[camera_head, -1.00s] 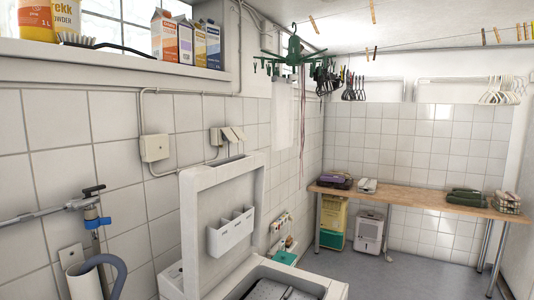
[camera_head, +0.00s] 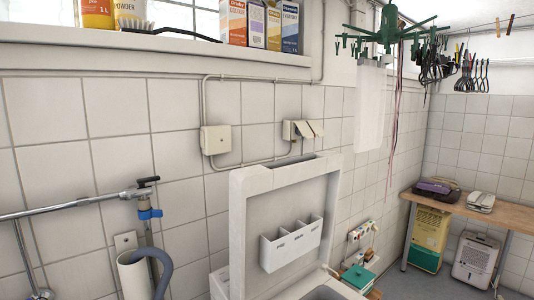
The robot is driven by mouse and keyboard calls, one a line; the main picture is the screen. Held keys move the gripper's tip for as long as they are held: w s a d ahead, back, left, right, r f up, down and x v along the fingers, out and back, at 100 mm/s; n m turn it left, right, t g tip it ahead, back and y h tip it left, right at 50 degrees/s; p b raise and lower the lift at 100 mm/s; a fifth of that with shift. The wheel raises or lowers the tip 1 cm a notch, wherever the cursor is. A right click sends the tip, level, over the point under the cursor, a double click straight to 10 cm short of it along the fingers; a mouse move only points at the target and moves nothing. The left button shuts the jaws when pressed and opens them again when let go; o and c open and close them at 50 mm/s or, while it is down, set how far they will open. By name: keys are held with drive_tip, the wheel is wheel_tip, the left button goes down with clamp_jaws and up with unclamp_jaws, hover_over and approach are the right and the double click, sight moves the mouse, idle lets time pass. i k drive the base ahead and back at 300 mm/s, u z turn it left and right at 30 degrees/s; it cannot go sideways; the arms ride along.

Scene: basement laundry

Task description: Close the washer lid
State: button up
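The washer lid (camera_head: 240,215) stands upright, open, against the tiled wall in the lower middle of the head view. It is a white frame with a recessed inner panel. A white caddy with compartments (camera_head: 291,245) is fixed on its inner face. Only a small part of the washer top (camera_head: 328,288) shows at the bottom edge; the rest of the washer is out of frame. My gripper is not in view.
A tap with a blue handle (camera_head: 149,213) and a grey drain hose (camera_head: 160,268) are at the left. A green hanging dryer (camera_head: 390,30) hangs at the upper right. A wooden table (camera_head: 470,210) stands at the far right. Bare floor (camera_head: 412,284) shows before it.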

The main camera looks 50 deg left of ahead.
sight(282, 219)
drive_tip(key=u, duration=0.85)
drive_tip(key=i, duration=0.8)
drive_tip(key=u, duration=0.85)
